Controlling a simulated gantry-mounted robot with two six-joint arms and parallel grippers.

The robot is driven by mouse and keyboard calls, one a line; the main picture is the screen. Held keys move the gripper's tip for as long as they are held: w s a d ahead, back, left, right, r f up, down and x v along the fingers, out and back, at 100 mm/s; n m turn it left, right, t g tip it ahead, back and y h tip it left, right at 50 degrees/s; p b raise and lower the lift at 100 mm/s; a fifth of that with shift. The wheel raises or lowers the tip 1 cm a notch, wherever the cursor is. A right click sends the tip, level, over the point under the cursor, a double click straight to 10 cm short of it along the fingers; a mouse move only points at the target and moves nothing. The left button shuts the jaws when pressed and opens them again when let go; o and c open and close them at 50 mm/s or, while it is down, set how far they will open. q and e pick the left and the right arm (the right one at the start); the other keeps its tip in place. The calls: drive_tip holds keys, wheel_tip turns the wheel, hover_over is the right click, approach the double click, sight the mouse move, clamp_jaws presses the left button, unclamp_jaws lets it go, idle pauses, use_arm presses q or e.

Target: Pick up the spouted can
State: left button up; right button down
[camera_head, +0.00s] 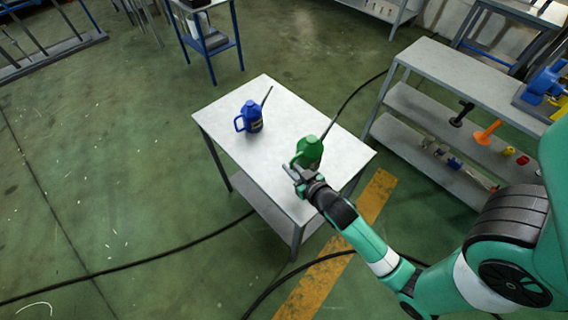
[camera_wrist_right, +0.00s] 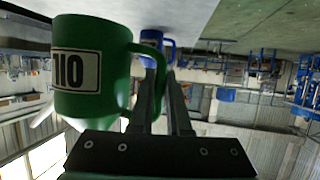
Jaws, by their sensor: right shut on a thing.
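A green spouted can (camera_head: 311,151) is at the near right part of the small metal table (camera_head: 215,112), its dark thin spout pointing up and right. My right gripper (camera_head: 298,174) is at its near left side. In the right wrist view the green can (camera_wrist_right: 92,68) appears upside down, with a black and white label, and the fingers are closed at its handle (camera_wrist_right: 131,85). I cannot tell whether its base touches the table. A blue spouted can (camera_head: 253,118) stands upright farther left on the same table, apart from the gripper. My left gripper is not in view.
A grey shelf unit (camera_head: 470,85) stands to the right, with an orange funnel (camera_head: 487,132) and other small items on its shelves. A black cable (camera_head: 130,262) runs across the green floor. The table's middle between the two cans is clear.

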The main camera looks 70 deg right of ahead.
drive_tip(key=d+p+v, duration=0.1)
drive_tip(key=v, duration=1)
drive_tip(key=shift+s+r, duration=0.15)
drive_tip(key=shift+r, duration=0.25)
drive_tip(key=c, duration=1.5)
unclamp_jaws()
clamp_jaws()
